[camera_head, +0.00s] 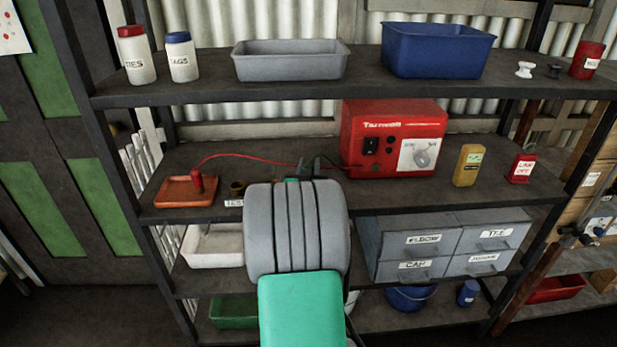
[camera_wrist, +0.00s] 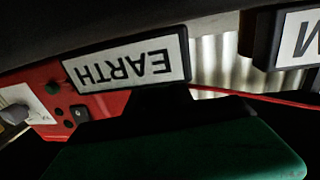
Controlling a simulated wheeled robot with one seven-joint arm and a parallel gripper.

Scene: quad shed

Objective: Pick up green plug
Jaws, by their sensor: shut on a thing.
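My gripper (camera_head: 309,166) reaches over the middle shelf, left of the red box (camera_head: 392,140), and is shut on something. My own grey wrist hides most of what the fingers hold. Only a small green patch shows beside the fingers in the head view, and I cannot tell whether it is the green plug or part of my arm. In the wrist view a broad dark green surface fills the bottom, close to the camera. An upside-down EARTH label (camera_wrist: 126,59) stands near the fingers. The red box (camera_wrist: 108,105) shows at left there.
A red plug (camera_head: 196,180) stands on an orange tray (camera_head: 172,193), with a red lead running right. A brass piece (camera_head: 237,187) is left of my wrist. A yellow case (camera_head: 467,165) and red padlock-like block (camera_head: 522,168) stand at right. The upper shelf (camera_head: 190,92) is overhead.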

